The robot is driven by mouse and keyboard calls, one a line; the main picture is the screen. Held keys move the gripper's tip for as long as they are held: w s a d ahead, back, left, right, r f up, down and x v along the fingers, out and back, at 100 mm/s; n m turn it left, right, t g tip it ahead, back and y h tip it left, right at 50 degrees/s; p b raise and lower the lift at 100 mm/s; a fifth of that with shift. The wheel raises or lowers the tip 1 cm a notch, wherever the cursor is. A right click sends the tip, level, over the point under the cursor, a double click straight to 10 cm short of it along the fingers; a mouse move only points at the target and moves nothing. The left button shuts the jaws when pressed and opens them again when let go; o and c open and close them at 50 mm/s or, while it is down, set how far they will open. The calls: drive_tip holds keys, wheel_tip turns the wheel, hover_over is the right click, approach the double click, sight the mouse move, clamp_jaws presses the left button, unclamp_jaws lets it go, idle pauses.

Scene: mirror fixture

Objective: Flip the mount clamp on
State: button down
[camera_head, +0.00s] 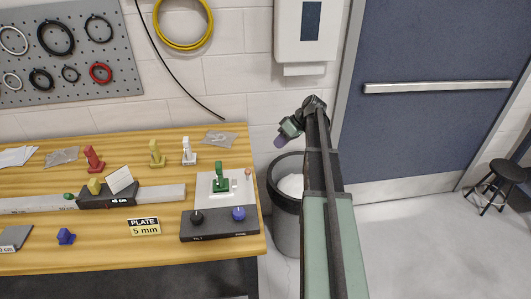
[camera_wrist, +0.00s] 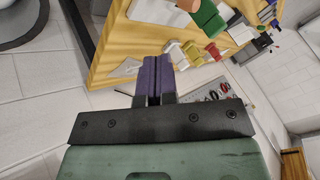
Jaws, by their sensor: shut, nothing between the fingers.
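A green upright lever clamp (camera_head: 221,184) stands on a light plate (camera_head: 205,205) behind a dark block at the table's right end. The dark block (camera_head: 222,233) carries a black knob (camera_head: 197,217) and a blue knob (camera_head: 239,213). A green part, apparently this clamp, shows at the top edge of the wrist view (camera_wrist: 209,18), partly cut off. No readable label shows which part is the mount clamp. My gripper (camera_head: 279,141) is shut and empty, in the air to the right of the table and apart from the clamp. Its purple fingers meet in the wrist view (camera_wrist: 152,65).
Red (camera_head: 93,160), yellow (camera_head: 157,154) and white (camera_head: 189,152) stands line the table's back. A black carriage (camera_head: 108,197) with a tilted white plate sits on a grey rail (camera_head: 163,194). A bin (camera_head: 286,220) stands beside the table, below my gripper.

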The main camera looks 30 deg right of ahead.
sight(248, 175)
drive_tip(key=s+a+r+b+x, duration=0.1)
drive_tip(key=a+b+x, duration=0.1)
drive_tip(key=b+x, duration=0.6)
drive_tip(key=x, duration=0.4)
drive_tip(key=shift+a+f, duration=0.15)
drive_tip(key=shift+s, duration=0.2)
